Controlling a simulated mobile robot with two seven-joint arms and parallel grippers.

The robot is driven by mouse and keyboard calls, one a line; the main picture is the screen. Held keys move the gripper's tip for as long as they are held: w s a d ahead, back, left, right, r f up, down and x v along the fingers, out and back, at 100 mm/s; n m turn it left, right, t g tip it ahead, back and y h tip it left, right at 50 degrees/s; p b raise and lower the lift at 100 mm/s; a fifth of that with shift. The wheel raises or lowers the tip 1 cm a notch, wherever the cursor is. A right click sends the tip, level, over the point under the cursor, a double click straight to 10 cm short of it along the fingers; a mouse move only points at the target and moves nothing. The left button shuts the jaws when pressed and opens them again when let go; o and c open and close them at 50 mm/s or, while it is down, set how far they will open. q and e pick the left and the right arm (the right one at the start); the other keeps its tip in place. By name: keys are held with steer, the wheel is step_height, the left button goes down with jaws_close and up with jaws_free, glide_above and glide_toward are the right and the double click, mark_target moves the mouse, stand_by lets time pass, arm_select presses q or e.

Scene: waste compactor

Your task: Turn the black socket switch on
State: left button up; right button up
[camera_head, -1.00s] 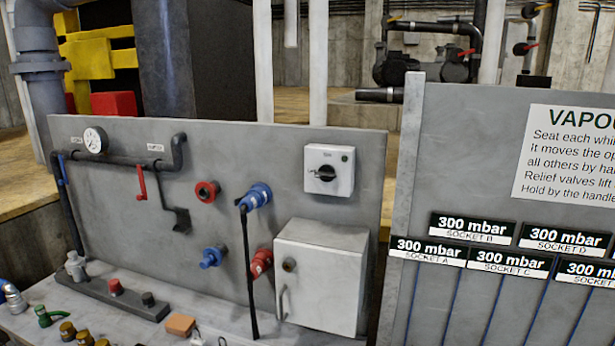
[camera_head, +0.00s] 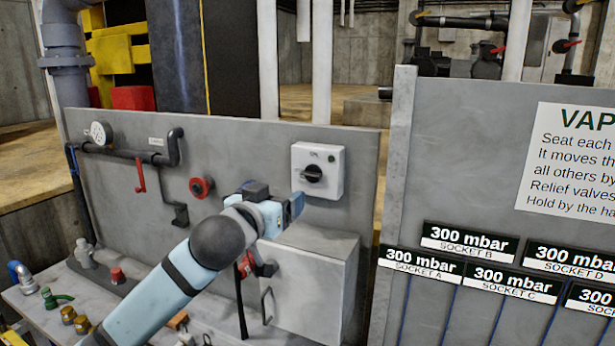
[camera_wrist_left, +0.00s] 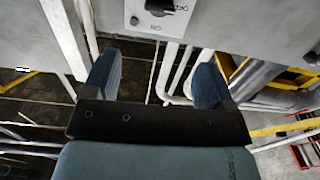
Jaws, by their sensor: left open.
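The black socket switch (camera_head: 312,173) is a black rotary knob on a white square box (camera_head: 332,158), mounted on the grey panel. Its handle looks roughly horizontal in the head view. It also shows at the top edge of the left wrist view (camera_wrist_left: 160,7), where it is partly cut off. My left gripper (camera_head: 297,204) is just below and left of the box in the head view. In the left wrist view its two blue fingers (camera_wrist_left: 157,78) are spread apart with nothing between them. The knob is beyond the fingertips, apart from them. My right gripper is not in view.
A light grey cabinet (camera_head: 305,280) sits below the switch, partly behind my left arm. A red valve handle (camera_head: 139,177) and red socket (camera_head: 201,187) are on the panel's left. A larger board (camera_head: 440,130) with labels stands at the right.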

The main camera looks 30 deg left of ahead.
mark_target(308, 175)
arm_select(q)
steer(key=w+p, duration=0.1)
steer(key=w, duration=0.3)
steer(key=w+p, duration=0.1)
steer(key=w, duration=0.3)
steer(key=w+p, duration=0.1)
steer(key=w, duration=0.4)
steer(key=shift+a+p, duration=0.3)
steer(key=shift+a, duration=0.05)
steer(key=shift+w, duration=0.4)
steer(key=c, duration=0.9)
